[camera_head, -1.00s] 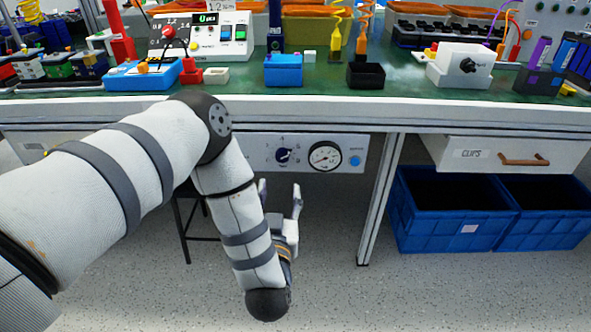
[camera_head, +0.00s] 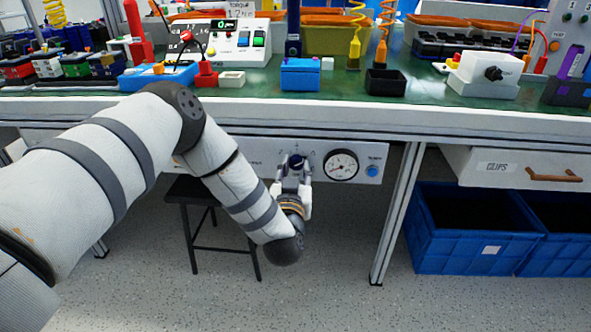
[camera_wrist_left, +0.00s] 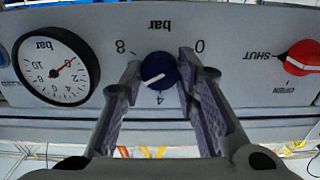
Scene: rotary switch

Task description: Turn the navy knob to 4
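The navy knob (camera_wrist_left: 159,70) is on the white panel (camera_wrist_left: 225,50), which appears upside down in the left wrist view. Its white pointer line slants to the lower left in that picture, between the printed 8 and 4. My left gripper (camera_wrist_left: 160,64) is open, with one finger on each side of the knob. The finger on the right appears very close to the knob's edge; contact cannot be told. In the head view the left gripper (camera_head: 293,170) is at the panel under the table, partly covering the knob (camera_head: 297,160). My right gripper is not in view.
A round bar gauge (camera_wrist_left: 56,66) sits beside the knob, and a red SHUT/OPEN knob (camera_wrist_left: 302,57) is on its other side. In the head view, a blue button (camera_head: 372,171), table leg (camera_head: 396,210) and dark stool (camera_head: 205,190) are nearby.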

